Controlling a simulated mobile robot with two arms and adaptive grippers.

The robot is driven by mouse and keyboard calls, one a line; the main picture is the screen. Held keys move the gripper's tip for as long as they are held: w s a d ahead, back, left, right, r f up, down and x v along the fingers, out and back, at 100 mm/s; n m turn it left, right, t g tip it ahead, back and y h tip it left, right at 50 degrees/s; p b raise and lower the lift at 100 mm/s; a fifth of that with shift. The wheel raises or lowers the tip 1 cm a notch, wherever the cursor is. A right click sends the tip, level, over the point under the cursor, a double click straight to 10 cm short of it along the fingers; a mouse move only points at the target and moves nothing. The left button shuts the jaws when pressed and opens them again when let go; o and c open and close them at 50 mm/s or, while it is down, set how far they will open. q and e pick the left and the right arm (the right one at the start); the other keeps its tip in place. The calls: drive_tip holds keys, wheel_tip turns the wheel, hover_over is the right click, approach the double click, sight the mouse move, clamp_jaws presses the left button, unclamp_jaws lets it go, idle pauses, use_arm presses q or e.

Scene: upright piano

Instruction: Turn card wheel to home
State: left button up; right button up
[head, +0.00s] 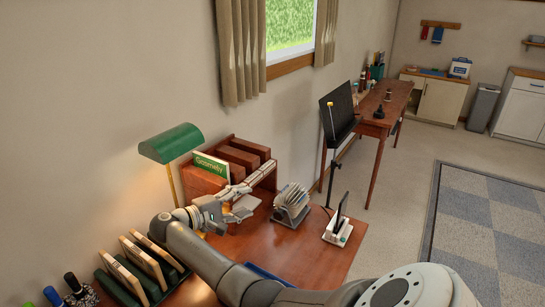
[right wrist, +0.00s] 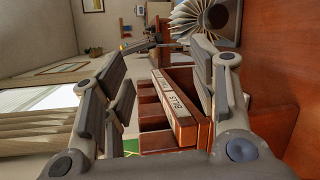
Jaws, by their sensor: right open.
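The card wheel (head: 291,206), a rotary file with fanned pale cards, stands on the brown desk (head: 300,252), right of my right gripper (head: 247,202). In the right wrist view the card wheel (right wrist: 187,20) shows at the top right, with a round dark grey knob (right wrist: 216,16) on its side. My right gripper (right wrist: 165,62) is open, with nothing between its fingers. It is in front of the wooden sorter and apart from the wheel. The writing on the cards is too small to read. My left gripper is not in view.
A wooden sorter (head: 262,150) with a green book (head: 211,167) stands behind my right gripper, beside a green lamp (head: 171,143). A small device on a white stand (head: 338,230) is right of the wheel. A music stand (head: 338,108) rises behind. The desk front is fairly clear.

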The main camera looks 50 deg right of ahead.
wheel_tip(320, 180, up, 3)
drive_tip(key=w+d+n+t, duration=0.1)
drive_tip(key=n+t, duration=0.2)
drive_tip(key=n, duration=0.1)
drive_tip(key=n+t+y+p, duration=0.1)
drive_tip(key=n+y+p, duration=0.2)
drive_tip(key=n, duration=1.2)
approach(278, 215)
drive_tip(key=x, duration=0.9)
drive_tip(key=shift+w+d+f, duration=0.1)
drive_tip(key=shift+d+f, duration=0.05)
drive_tip(key=shift+c, duration=0.3)
drive_tip(key=c, duration=1)
drive_tip(key=shift+o, duration=0.2)
